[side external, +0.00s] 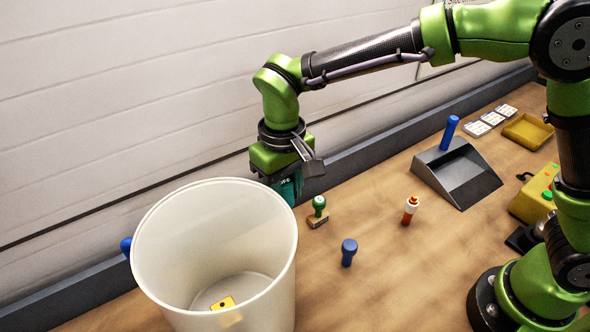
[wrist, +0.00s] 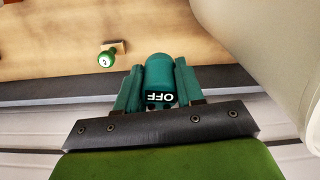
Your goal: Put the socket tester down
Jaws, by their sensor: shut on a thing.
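My gripper (side external: 288,186) hangs at the back of the bench, just behind and right of the large white bin's rim. It is shut on a teal socket tester (wrist: 159,72) with a rounded body and a white-on-black "OFF" label, upside down in the wrist view. The tester sits between the two teal fingers in the wrist view. In the side view it is mostly hidden by the gripper and bin rim. I cannot tell whether it touches the bench.
The white bin (side external: 180,265) holds a yellow piece (side external: 223,303). A green-knobbed stamp (side external: 318,211), blue-capped item (side external: 348,250) and orange-white item (side external: 410,208) stand right of it. A dark dustpan (side external: 462,176) lies farther right. The wooden bench between them is clear.

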